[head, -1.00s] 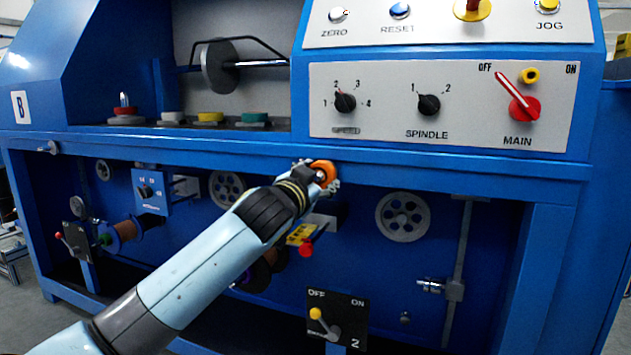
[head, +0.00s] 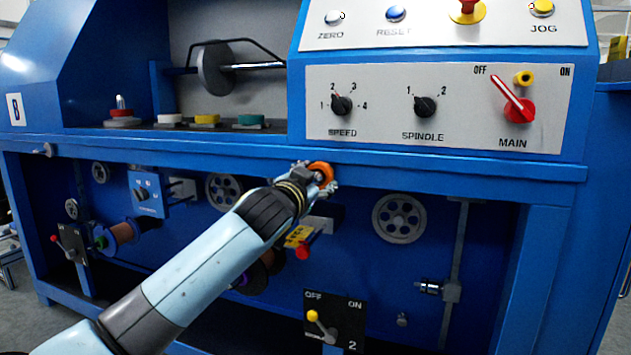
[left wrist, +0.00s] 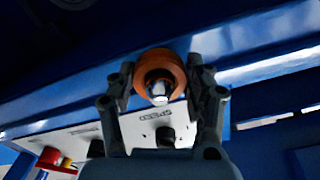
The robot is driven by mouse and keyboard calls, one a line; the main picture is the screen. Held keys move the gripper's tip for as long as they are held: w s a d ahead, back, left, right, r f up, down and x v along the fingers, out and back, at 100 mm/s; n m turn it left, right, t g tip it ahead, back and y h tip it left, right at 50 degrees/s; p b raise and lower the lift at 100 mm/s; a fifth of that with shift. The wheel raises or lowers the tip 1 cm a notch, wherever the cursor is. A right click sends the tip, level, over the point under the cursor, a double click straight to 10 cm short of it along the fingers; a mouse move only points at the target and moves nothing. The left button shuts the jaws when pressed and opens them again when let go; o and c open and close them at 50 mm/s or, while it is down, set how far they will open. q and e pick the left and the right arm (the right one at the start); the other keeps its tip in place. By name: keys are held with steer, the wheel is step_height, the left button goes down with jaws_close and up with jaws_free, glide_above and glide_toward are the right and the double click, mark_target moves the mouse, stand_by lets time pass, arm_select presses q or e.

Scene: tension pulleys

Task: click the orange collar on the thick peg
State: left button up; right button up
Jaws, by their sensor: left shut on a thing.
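The orange collar (head: 322,168) is held at the end of my left arm, in front of the blue front rail. My left gripper (head: 316,178) is shut on it. In the left wrist view the collar (left wrist: 176,66) sits as a ring between the two fingers of my left gripper (left wrist: 160,82). A dark and silvery round thing shows in its hole; I cannot tell whether it is a peg. A silvery horizontal stub (head: 430,287) sticks out from a bracket at the lower right, apart from the gripper. I cannot tell which stub is the thick peg. My right gripper is not in view.
The blue rail (head: 450,165) runs just behind the gripper, with the switch panel (head: 380,125) above. Below are a grey pulley (head: 400,218), a red-tipped lever (head: 303,250) and a black switch plate (head: 345,305). Red, white, yellow and green (head: 250,120) pieces stand on the shelf.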

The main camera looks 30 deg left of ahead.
arm_select(q)
steer(key=o, duration=1.2)
steer(key=v, duration=1.2)
